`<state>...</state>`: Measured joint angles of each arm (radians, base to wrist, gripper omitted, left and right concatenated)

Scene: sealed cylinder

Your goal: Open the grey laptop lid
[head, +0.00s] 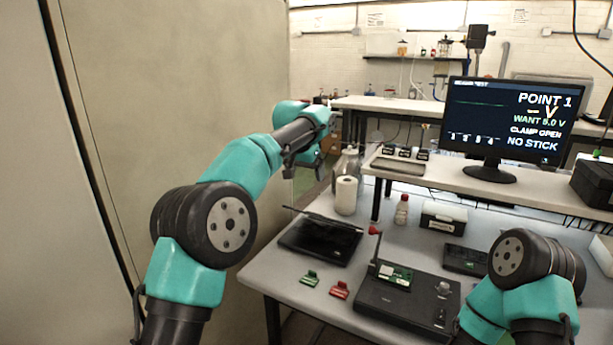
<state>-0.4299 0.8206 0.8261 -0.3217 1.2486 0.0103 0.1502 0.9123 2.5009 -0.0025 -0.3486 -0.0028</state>
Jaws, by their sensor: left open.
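A dark laptop (318,243) lies on the near left part of the grey bench. A thin dark edge, which looks like its lid (322,216), stands slightly raised above the base; its exact angle is hard to tell. My left gripper (306,172) is open and empty, in the air above and behind the laptop, apart from it. My own wrist partly hides it. My right arm enters at the lower right, and its gripper is out of view.
A black test box (407,304) with a red-knobbed lever stands right of the laptop. Small green (310,278) and red (340,290) pieces lie in front. A paper roll (346,196) and a bottle (401,210) stand behind. A monitor (512,120) stands on the raised shelf.

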